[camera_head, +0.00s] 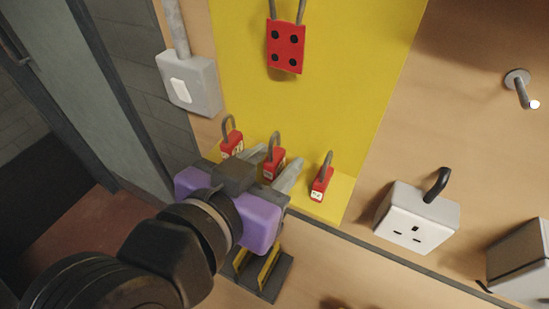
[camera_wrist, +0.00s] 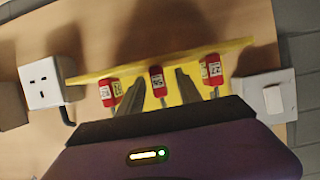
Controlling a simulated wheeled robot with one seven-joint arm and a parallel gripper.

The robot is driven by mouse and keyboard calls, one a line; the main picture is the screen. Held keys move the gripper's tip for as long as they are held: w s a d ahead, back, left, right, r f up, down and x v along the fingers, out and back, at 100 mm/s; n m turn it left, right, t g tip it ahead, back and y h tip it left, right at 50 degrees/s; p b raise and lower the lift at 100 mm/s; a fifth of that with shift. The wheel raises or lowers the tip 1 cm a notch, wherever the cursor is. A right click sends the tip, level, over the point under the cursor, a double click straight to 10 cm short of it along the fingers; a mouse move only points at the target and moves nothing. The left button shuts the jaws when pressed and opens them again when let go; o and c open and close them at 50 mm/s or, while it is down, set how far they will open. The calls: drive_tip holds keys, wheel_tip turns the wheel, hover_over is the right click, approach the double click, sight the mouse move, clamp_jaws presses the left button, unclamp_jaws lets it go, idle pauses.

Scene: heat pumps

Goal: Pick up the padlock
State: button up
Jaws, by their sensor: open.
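Three small red padlocks with grey shackles and white labels stand in a row on a yellow shelf (camera_head: 338,196). The middle padlock (camera_head: 273,165) is between the two grey fingers of my gripper (camera_head: 271,171). The left padlock (camera_head: 231,143) and the right padlock (camera_head: 321,185) are outside the fingers. In the wrist view the middle padlock (camera_wrist: 158,82) shows between the open fingers (camera_wrist: 157,97), with the other padlocks (camera_wrist: 110,91) and (camera_wrist: 211,69) to either side. My gripper is open. I cannot tell whether a finger touches the padlock.
A red lockout hasp (camera_head: 285,48) hangs on the yellow backboard above the shelf. A grey switch box (camera_head: 189,85) is left of it. A white socket (camera_head: 416,217) and a metal peg (camera_head: 521,88) are to the right. A black and yellow piece (camera_head: 263,273) is below the shelf.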

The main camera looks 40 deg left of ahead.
clamp_jaws()
drive_tip(key=shift+r, duration=0.15)
